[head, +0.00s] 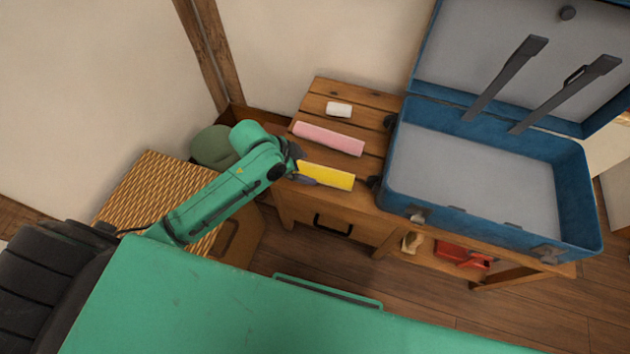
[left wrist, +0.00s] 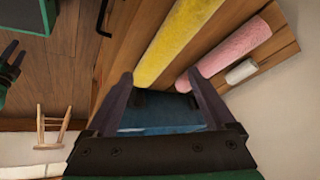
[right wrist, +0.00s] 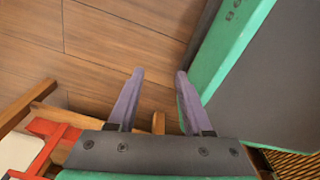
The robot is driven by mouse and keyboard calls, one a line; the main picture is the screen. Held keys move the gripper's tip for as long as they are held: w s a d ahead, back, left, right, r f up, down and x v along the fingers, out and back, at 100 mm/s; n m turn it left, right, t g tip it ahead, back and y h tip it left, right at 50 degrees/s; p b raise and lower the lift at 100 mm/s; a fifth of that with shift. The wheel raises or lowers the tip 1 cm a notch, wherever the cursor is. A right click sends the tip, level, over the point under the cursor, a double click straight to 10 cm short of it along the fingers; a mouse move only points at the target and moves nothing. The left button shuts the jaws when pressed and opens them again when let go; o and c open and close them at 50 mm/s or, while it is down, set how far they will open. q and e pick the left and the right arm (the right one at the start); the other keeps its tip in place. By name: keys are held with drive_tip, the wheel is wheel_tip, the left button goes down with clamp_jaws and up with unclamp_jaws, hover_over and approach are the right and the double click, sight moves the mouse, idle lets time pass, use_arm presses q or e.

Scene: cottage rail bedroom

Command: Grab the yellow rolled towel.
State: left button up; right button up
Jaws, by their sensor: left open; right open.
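The yellow rolled towel (head: 329,176) lies on the slatted top of the wooden bench, nearest its front edge. My left gripper (head: 303,169) is open at the towel's left end in the head view. In the left wrist view the yellow towel (left wrist: 178,40) runs up from between the fingertips (left wrist: 160,82); I cannot tell whether they touch it. My right gripper (right wrist: 157,72) is open and empty, over the wooden floor in the right wrist view, and is not seen in the head view.
A pink roll (head: 329,138) and a small white roll (head: 339,110) lie behind the yellow towel. An open blue suitcase (head: 490,223) stands on the wooden bench (head: 357,213) to the right. A woven-top cabinet (head: 160,187) stands left. Red items (head: 462,254) sit on the lower shelf.

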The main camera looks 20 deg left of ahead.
sight(312, 171)
use_arm(q)
drive_tip(key=a+r+m+g+b, duration=0.1)
drive_tip(key=a+r+m+g, duration=0.1)
drive_tip(key=a+r+m, duration=0.35)
drive_tip(key=shift+m, duration=0.75)
drive_tip(key=b+x, duration=0.1)
drive_tip(key=x, duration=0.4)
drive_tip(key=b+x, duration=0.1)
drive_tip(key=x, duration=0.4)
drive_tip(key=d+b+x, duration=0.1)
drive_tip(key=x, duration=0.4)
drive_tip(key=shift+w+d+b, duration=0.15)
drive_tip(key=shift+w+b, duration=0.15)
drive_tip(key=shift+b, duration=0.05)
drive_tip(key=shift+w+d+f, duration=0.1)
drive_tip(key=shift+f, duration=0.2)
drive_tip(key=shift+r, duration=0.1)
use_arm(e)
drive_tip(key=w+a+f, duration=0.2)
drive_tip(key=w, duration=0.5)
drive_tip(key=shift+w, duration=0.15)
